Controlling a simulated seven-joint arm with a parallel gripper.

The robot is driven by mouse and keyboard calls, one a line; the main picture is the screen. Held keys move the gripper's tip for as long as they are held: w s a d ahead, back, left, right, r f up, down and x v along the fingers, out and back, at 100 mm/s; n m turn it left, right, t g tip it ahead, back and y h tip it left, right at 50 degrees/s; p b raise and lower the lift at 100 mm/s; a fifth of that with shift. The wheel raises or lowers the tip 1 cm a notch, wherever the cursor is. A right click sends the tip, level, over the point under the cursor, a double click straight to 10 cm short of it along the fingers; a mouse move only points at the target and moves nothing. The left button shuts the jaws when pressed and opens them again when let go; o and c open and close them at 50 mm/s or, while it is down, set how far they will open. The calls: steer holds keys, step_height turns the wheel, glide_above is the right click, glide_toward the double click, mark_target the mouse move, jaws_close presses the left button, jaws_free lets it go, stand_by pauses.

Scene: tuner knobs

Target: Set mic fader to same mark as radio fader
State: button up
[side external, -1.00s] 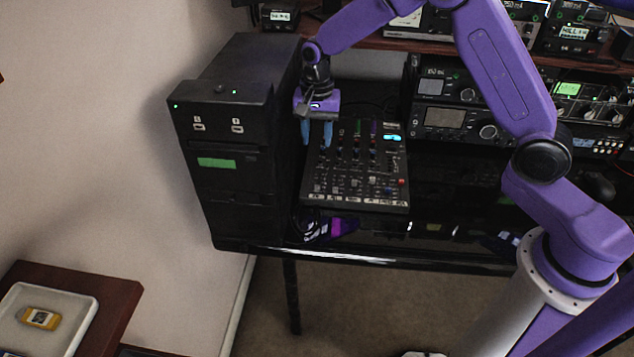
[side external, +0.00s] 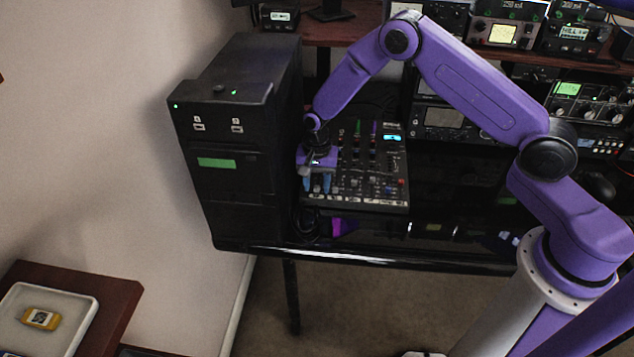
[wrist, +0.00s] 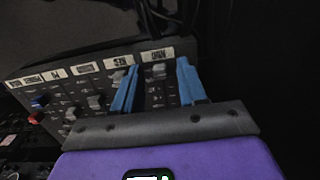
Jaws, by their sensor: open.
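The black mixer (side external: 370,188) lies on the desk, with a row of white labels along its front edge and grey fader caps behind them. My gripper (side external: 317,186) is at the mixer's left front corner with its blue fingers pointing down. In the wrist view the open fingers (wrist: 157,72) straddle the end channel, where a grey fader cap (wrist: 158,70) shows between them. Another grey cap (wrist: 118,77) is just outside the left finger, and a further one (wrist: 96,101) lies beyond it. The labels are too blurred to tell mic from radio, and fader marks are unreadable.
A black computer tower (side external: 235,150) stands close to the left of the mixer. Radio units (side external: 440,125) stand behind and to the right. A red knob (side external: 402,182) is at the mixer's right side. A tray (side external: 45,320) with a yellow item lies on a side table.

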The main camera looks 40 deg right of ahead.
mark_target(318, 183)
steer(key=shift+f, duration=0.1)
jaws_close()
steer(key=shift+w+d, duration=1.05)
steer(key=shift+w, duration=0.05)
jaws_free()
steer(key=shift+r, duration=0.2)
step_height(318, 183, up, 17)
steer(key=shift+r, duration=0.15)
